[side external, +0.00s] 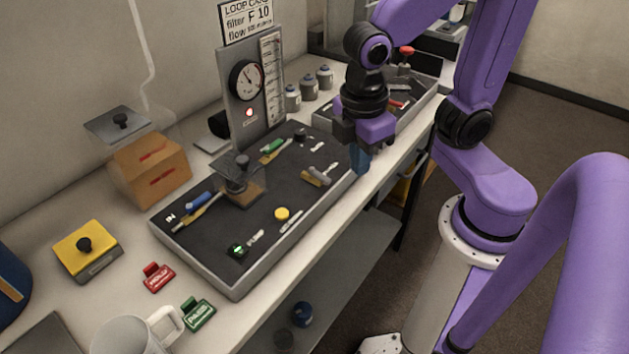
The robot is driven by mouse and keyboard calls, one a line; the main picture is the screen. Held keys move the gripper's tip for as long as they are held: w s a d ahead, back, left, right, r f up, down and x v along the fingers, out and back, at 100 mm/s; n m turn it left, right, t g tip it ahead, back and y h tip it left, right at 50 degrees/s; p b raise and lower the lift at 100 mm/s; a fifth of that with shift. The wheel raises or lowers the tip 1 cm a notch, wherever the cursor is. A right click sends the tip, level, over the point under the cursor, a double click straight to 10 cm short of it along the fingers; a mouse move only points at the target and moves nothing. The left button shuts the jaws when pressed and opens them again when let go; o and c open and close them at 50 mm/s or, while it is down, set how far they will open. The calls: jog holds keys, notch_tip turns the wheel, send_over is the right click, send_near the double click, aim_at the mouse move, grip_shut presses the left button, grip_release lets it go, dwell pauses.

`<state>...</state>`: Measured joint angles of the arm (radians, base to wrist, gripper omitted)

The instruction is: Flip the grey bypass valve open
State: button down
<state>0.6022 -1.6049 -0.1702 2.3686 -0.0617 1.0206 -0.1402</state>
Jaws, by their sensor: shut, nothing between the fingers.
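A small lever with a grey and tan handle (316,176) sits on the dark panel (262,222), near its right edge. It looks like the grey bypass valve, and a small pale label lies beside it. Its exact angle is hard to read at this size. My gripper (361,158) points down above the panel's right end, to the right of the lever and apart from it. Its fingers are together and appear to hold nothing. The finger tips are small and partly dark in this view.
A gauge board (247,92) stands behind the panel. A clear-topped block (241,180), a blue handle (200,201), a green handle (272,146) and a yellow knob (282,214) are on the panel. Red (158,277) and green (198,313) tags and a mug (128,336) lie in front.

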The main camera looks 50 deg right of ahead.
jog(key=s+d+y, duration=0.1)
jog(key=s+d, duration=0.1)
jog(key=s, duration=0.3)
jog(key=shift+s+d+f+m, duration=0.2)
jog(key=shift+d+f+m, duration=0.1)
jog(key=shift+d+m, duration=0.1)
jog(key=c, duration=1.6)
grip_release()
jog(key=shift+s, duration=0.2)
jog(key=o, duration=0.5)
notch_tip(320, 180, up, 5)
jog(key=m+g, duration=0.2)
jog(key=m, duration=0.6)
send_over(323, 176)
jog(key=s+a, duration=0.2)
jog(key=w+d+r+m+g, duration=0.25)
jog(key=w+m, duration=0.35)
jog(key=w, duration=0.4)
jog(key=shift+y, duration=0.3)
jog(key=x, duration=1.7)
jog(key=shift+s+d+f, duration=0.15)
jog(key=shift+s+d, duration=0.05)
jog(key=shift+s, duration=0.05)
jog(key=shift+c, duration=0.3)
grip_shut()
